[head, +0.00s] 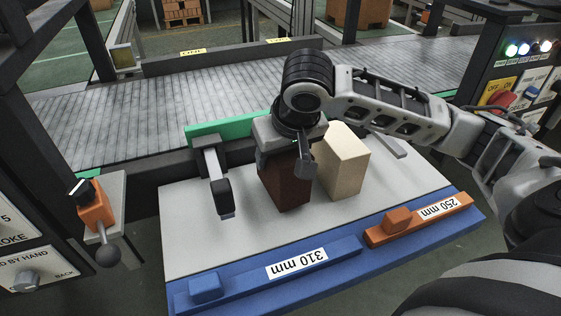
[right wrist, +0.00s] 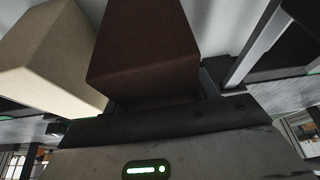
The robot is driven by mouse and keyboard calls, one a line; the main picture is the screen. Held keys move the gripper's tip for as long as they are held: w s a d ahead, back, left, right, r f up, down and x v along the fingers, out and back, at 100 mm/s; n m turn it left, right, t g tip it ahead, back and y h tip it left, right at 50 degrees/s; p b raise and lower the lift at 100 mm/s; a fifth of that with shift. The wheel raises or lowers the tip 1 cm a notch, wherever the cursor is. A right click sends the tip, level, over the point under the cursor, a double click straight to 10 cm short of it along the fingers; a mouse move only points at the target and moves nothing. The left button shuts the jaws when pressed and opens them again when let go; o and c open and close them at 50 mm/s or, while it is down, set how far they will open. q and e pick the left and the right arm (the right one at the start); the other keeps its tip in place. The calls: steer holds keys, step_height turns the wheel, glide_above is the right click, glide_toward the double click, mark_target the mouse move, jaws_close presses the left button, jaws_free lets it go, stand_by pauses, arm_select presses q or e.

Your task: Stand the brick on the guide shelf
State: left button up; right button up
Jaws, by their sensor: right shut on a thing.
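A dark brown brick (head: 288,184) is upright in my right gripper (head: 285,157), which is shut on its upper part from above. In the right wrist view the brown brick (right wrist: 145,45) fills the middle. A cream brick (head: 343,163) stands on the light grey plate of the guide shelf (head: 190,250), just right of the brown brick. The cream brick also shows at the left of the right wrist view (right wrist: 45,55). I cannot tell whether the brown brick's bottom touches the plate. My left gripper is not in view.
A blue front rail (head: 225,285) is marked 310 mm, and an orange bar (head: 418,218) is marked 250 mm. A grey arm with a black end (head: 215,180) reaches over the plate, left of the brown brick. A green strip (head: 215,130) and a roller conveyor (head: 130,110) lie behind.

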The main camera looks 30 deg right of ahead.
steer(key=shift+f, duration=1)
steer(key=o, duration=1.4)
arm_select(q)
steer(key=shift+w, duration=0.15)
arm_select(e)
steer(key=shift+o, duration=0.2)
steer(key=p+v, duration=0.2)
steer(key=v, duration=0.8)
steer(key=shift+r, duration=0.45)
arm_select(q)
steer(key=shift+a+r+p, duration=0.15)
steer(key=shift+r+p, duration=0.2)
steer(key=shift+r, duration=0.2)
arm_select(e)
steer(key=shift+s+r, duration=0.35)
steer(key=shift+r, duration=0.25)
